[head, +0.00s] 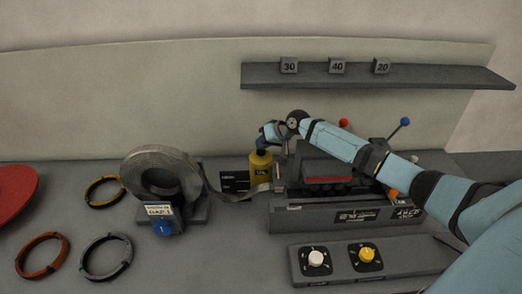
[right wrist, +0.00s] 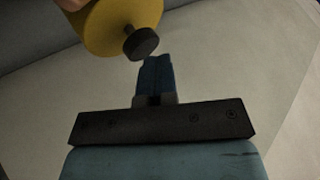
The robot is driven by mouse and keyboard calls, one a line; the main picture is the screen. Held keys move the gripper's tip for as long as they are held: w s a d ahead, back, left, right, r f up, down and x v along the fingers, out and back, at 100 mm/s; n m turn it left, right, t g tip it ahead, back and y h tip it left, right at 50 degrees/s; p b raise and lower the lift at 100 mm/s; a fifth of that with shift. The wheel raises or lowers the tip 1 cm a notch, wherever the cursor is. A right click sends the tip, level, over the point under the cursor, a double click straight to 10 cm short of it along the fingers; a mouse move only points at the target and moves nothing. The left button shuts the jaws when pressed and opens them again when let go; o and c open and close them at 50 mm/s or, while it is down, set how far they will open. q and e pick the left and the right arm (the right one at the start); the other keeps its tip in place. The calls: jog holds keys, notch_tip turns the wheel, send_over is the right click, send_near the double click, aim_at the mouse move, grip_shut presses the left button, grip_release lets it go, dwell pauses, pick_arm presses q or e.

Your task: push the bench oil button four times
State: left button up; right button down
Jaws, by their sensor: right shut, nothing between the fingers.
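My right gripper (head: 262,147) is over the can's top in the head view, and hides the button there. In the right wrist view its blue fingertips (right wrist: 156,62) are shut together and empty, just beside the button's edge. I cannot tell whether they touch it. My left gripper is not in view.
A metal strip coil (head: 126,177) stands left of the can, its strip running to the machine (head: 340,216). Red and blue lever knobs rise behind my right arm. A panel (head: 340,257) with white and yellow knobs lies in front. Several rings lie at left; a shelf (head: 375,75) hangs above.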

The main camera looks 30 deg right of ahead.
jog(key=shift+f, duration=0.5)
dwell(0.4)
jog(key=shift+r, duration=0.15)
jog(key=shift+r+p, duration=0.95)
jog(key=shift+r, duration=0.2)
jog(key=shift+r, duration=0.15)
notch_tip(320, 180, up, 2)
jog(key=shift+r+p, duration=0.15)
jog(key=shift+p, duration=0.95)
jog(key=shift+r+p, duration=0.6)
jog(key=shift+r, duration=0.7)
jog(key=shift+f, duration=0.1)
